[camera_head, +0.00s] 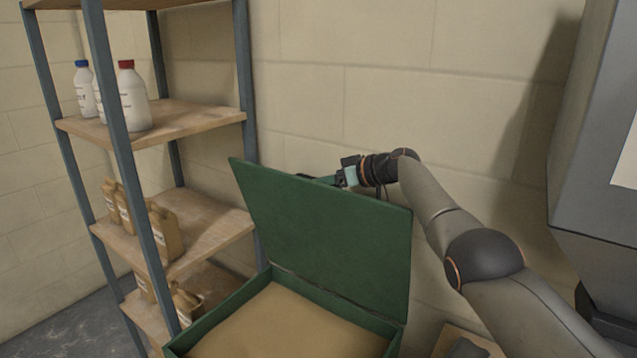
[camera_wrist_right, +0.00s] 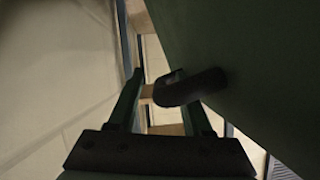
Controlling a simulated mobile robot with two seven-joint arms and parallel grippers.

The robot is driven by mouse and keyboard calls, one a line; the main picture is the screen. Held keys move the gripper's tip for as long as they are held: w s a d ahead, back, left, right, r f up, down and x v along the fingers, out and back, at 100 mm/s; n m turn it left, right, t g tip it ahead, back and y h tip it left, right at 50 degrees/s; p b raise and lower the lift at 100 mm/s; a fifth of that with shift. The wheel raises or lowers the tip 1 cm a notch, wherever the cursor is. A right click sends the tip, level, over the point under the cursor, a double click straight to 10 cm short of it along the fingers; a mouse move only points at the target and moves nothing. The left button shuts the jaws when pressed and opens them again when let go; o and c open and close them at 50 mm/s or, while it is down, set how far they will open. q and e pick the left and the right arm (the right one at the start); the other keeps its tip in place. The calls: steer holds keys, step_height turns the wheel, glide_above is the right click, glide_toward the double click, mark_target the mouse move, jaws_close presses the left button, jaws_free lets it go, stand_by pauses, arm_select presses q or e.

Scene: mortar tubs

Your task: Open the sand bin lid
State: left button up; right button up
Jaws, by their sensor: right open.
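The green sand bin (camera_head: 236,303) stands low in the head view, with sand (camera_head: 290,325) inside. Its green lid (camera_head: 325,240) is raised, standing up and leaning back a little at the rear edge. My right gripper (camera_head: 322,179) is behind the lid's top edge, its fingertips mostly hidden there. In the right wrist view my right gripper (camera_wrist_right: 163,95) is open, with a dark handle (camera_wrist_right: 190,87) on the lid (camera_wrist_right: 250,60) reaching between its fingers. I cannot tell whether the fingers touch the handle. My left gripper is not in view.
A shelf rack (camera_head: 180,120) with bottles (camera_head: 133,95) and tan jugs (camera_head: 165,230) stands left of the bin. A block wall (camera_head: 390,100) is close behind. A large grey metal container (camera_head: 595,140) stands at the right.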

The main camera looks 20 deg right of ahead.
steer(key=shift+d+r, duration=0.1)
steer(key=shift+s+d+r+b, duration=0.15)
steer(key=shift+s+d+b, duration=0.1)
steer(key=shift+b, duration=0.15)
steer(key=shift+s+d+r+b, duration=0.2)
steer(key=shift+s+d+b, duration=0.2)
steer(key=shift+s, duration=0.2)
steer(key=b+v, duration=0.2)
steer(key=v, duration=0.8)
steer(key=shift+r, duration=0.1)
